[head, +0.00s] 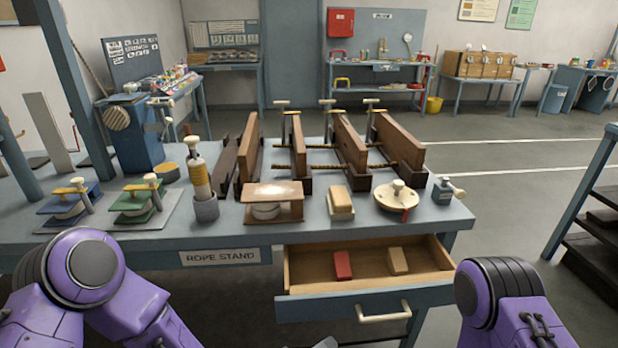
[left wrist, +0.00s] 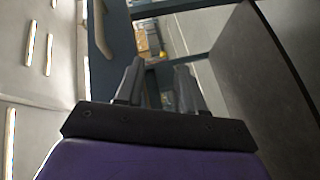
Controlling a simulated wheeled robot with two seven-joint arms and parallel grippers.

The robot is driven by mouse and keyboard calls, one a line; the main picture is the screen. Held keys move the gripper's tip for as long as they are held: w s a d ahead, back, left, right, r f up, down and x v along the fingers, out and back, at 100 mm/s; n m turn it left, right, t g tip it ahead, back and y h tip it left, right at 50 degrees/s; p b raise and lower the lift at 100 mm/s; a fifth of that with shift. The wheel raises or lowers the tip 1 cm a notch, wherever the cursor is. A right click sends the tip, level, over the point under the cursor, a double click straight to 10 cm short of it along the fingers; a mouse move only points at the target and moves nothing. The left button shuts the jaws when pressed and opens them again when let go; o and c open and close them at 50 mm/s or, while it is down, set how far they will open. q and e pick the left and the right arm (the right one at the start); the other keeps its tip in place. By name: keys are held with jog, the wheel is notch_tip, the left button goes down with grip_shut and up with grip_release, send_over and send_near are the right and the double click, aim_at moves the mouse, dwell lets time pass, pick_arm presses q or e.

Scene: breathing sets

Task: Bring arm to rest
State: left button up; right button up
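My two purple arms show in the head view, the left arm (head: 88,270) at the lower left and the right arm (head: 502,295) at the lower right, both in front of the bench. My left gripper (left wrist: 158,80) shows in the left wrist view with its two dark fingers apart and nothing seen between them. A blue-grey front with a pale handle (left wrist: 98,35) shows beyond the fingers at the upper left of that view. I cannot see my right gripper in either view.
A workbench (head: 130,240) labelled "ROPE STAND" carries wooden clamps, presses and small tools. Its drawer (head: 365,303) is open toward me, with a red block (head: 343,264) and a tan block (head: 398,261) inside. A dark shelf rack (head: 598,225) stands at the right, with clear floor between.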

pick_arm(q)
jog(key=s+a+f+n+g+y, duration=0.1)
jog(key=s+a+f+y, duration=0.3)
jog(key=a+f+y, duration=0.5)
jog(key=s+a+f+n+g+y, duration=0.1)
jog(key=s+a+f+g+y, duration=0.1)
jog(key=s+a, duration=0.6)
jog(key=s+a+f+n+g+y, duration=0.1)
jog(key=s+a+f+g+y, duration=0.2)
jog(key=a, duration=1.3)
jog(key=s+f+y, duration=0.2)
jog(key=s+f, duration=0.2)
jog(key=s, duration=0.2)
jog(key=shift+a+f+g, duration=0.15)
jog(key=shift+g, duration=0.15)
